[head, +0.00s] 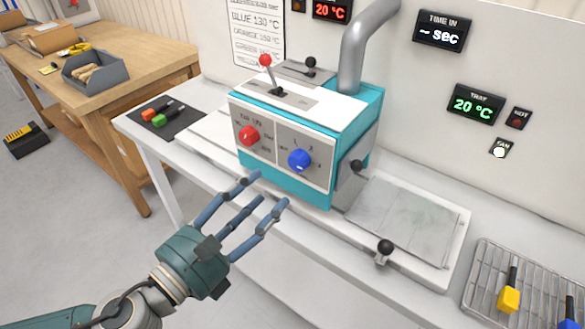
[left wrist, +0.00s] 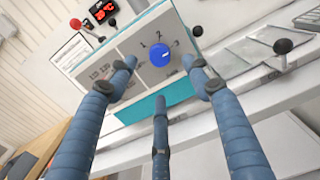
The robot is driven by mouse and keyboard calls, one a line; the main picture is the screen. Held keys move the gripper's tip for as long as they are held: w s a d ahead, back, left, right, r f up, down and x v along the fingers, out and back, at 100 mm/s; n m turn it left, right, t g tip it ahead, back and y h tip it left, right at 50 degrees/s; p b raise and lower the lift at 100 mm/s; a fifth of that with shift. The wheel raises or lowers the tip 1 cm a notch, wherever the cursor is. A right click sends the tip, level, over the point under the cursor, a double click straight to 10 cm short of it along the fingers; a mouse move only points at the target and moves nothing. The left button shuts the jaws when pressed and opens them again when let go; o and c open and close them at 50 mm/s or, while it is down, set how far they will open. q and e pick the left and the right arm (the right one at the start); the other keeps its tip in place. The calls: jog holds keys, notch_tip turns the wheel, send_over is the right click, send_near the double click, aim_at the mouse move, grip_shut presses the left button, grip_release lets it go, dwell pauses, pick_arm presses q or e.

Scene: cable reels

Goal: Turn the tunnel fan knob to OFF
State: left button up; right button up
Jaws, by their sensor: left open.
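The teal and white tunnel machine (head: 318,115) stands on the white bench. Its front panel carries a blue knob (head: 299,160) with printed numbers around it and a red knob (head: 249,136) to its left. The blue knob also shows in the left wrist view (left wrist: 160,55), with 1, 2 and 3 legible around it. I cannot clearly tell which mark it points at. My left gripper (head: 266,193) is open and empty, its three fingers spread in front of and below the panel, apart from the blue knob. My right gripper is not in view.
A lever with a red ball (head: 265,60) stands on the machine's top, beside a grey duct (head: 362,50). A black-ball handle (head: 386,248) projects near the bench front. A wire rack (head: 480,275) sits at right. A FAN lamp (head: 499,151) glows white on the wall.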

aim_at(295, 163)
pick_arm(q)
jog(key=p+x, duration=0.2)
jog(key=x, duration=0.7)
jog(key=shift+w+a+p, duration=0.1)
jog(key=shift+p, duration=0.25)
jog(key=shift+w+d, duration=0.25)
jog(key=shift+w, duration=0.3)
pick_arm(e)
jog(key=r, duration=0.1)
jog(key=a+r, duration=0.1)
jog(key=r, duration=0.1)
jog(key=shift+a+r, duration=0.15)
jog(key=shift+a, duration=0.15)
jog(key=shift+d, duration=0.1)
pick_arm(q)
jog(key=shift+c, duration=1.3)
jog(key=c, duration=0.9)
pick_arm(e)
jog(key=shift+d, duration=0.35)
